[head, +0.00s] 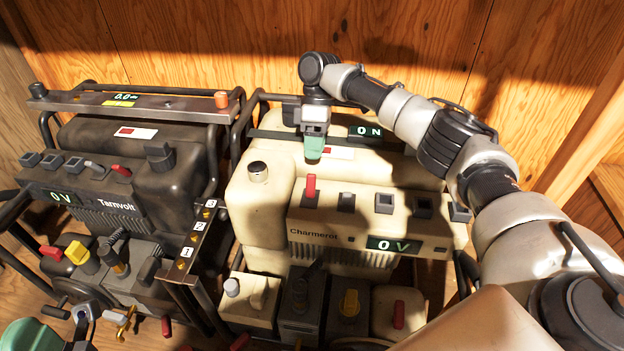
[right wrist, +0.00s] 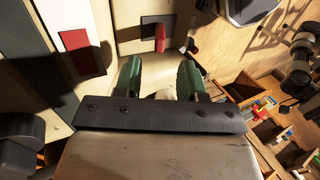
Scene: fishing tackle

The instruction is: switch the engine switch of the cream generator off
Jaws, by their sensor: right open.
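I cannot read which control is the engine switch. My right gripper (head: 313,148) is over the generator's top, behind the front red lever. Its green fingers (right wrist: 163,80) are apart with nothing held.
A dark Tarnvolt generator (head: 110,210) with a tubular frame stands close on the left. A numbered metal strip (head: 195,235) lies between the two generators. Several knobs and levers crowd the lower front. A wooden wall (head: 240,40) closes off the back.

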